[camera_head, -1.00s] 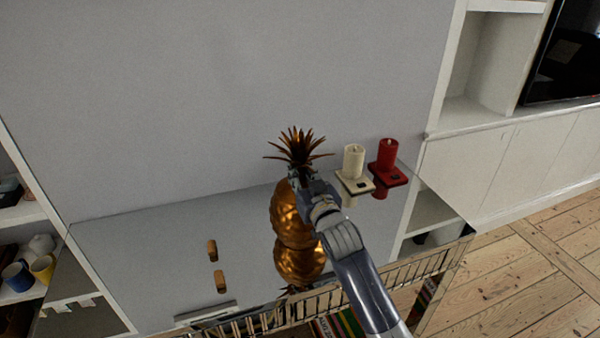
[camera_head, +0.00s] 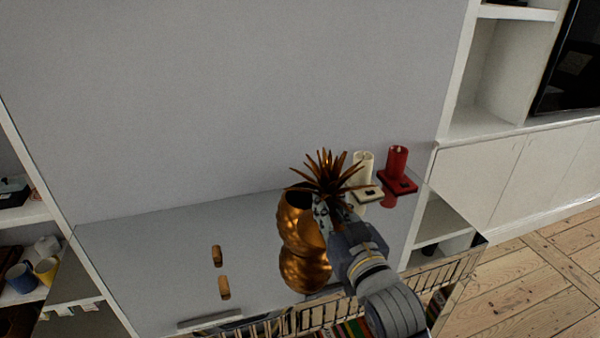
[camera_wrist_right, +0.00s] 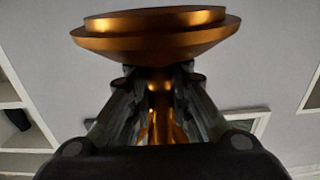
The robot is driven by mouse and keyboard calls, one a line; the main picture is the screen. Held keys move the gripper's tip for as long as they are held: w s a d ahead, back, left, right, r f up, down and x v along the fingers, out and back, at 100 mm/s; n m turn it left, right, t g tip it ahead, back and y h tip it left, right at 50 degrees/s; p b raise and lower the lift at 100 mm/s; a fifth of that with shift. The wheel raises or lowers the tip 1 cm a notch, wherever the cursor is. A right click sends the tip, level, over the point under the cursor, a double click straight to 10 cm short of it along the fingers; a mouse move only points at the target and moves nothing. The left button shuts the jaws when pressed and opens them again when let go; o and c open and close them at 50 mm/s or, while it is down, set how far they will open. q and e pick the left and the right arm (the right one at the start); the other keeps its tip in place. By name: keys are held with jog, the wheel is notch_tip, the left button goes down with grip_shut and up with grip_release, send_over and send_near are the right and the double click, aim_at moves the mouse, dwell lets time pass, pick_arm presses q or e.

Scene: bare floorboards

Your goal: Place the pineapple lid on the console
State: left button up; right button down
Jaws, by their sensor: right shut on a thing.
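My left gripper is not in view.
A cream candle (camera_head: 362,163) and a red candle (camera_head: 396,160) on square holders stand at the console's right. Two small brown pieces (camera_head: 217,256) lie to the left, with a bare grey surface around them. Open shelves (camera_head: 30,215) flank the console on the left.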

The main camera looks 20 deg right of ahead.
jog(key=s+f, duration=1.1)
jog(key=s, duration=0.4)
jog(key=shift+s+a+h, duration=0.2)
jog(key=shift+s+h, duration=0.1)
jog(key=shift+s, duration=0.1)
